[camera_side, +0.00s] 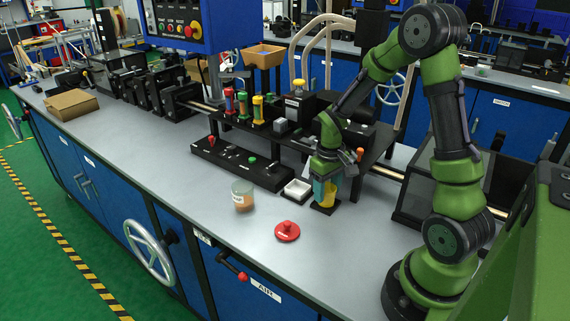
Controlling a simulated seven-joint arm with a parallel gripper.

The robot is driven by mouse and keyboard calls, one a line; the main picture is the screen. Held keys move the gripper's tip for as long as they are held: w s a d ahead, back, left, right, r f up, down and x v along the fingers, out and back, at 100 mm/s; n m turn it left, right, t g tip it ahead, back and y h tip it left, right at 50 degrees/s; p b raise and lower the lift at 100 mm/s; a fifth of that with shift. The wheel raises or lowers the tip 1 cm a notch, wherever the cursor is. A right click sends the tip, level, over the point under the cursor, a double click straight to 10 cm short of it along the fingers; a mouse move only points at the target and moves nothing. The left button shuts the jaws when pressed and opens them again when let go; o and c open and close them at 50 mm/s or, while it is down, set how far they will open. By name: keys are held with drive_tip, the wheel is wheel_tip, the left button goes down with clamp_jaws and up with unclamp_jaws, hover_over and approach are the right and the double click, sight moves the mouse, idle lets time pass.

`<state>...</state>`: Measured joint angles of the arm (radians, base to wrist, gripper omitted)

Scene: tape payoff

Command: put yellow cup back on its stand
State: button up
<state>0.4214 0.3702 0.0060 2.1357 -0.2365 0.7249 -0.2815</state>
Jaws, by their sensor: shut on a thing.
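The yellow cup (330,192) is upright between the fingers of my gripper (325,184), which is shut on it. My gripper points down and hides much of the cup. A small black square stand (323,209) is directly below the cup. The cup's lower end is at the stand, but I cannot tell whether it is touching or just above it.
A small white tray (291,199) is just left of the stand. A clear jar (242,203) and a red lid (287,231) are nearer the front. A black control strip (230,168) lies behind left. The front bench top is mostly clear.

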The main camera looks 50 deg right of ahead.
drive_tip(key=shift+f, duration=0.45)
drive_tip(key=o, duration=0.7)
drive_tip(key=shift+a+r, duration=0.15)
drive_tip(key=shift+r, duration=5.35)
drive_tip(key=s+a+r+t, duration=0.2)
drive_tip(key=a+r, duration=0.1)
drive_tip(key=a, duration=0.2)
drive_tip(key=s+a+r+t+y, duration=0.1)
drive_tip(key=s+a+r+t, duration=0.1)
drive_tip(key=a, duration=0.4)
drive_tip(key=s+a+r+t+y, duration=0.1)
drive_tip(key=s+a+r+t, duration=0.2)
drive_tip(key=a+r, duration=0.3)
drive_tip(key=shift+s+a+r+m, duration=0.1)
drive_tip(key=shift+s+a+m, duration=0.15)
drive_tip(key=shift+s+m, duration=0.2)
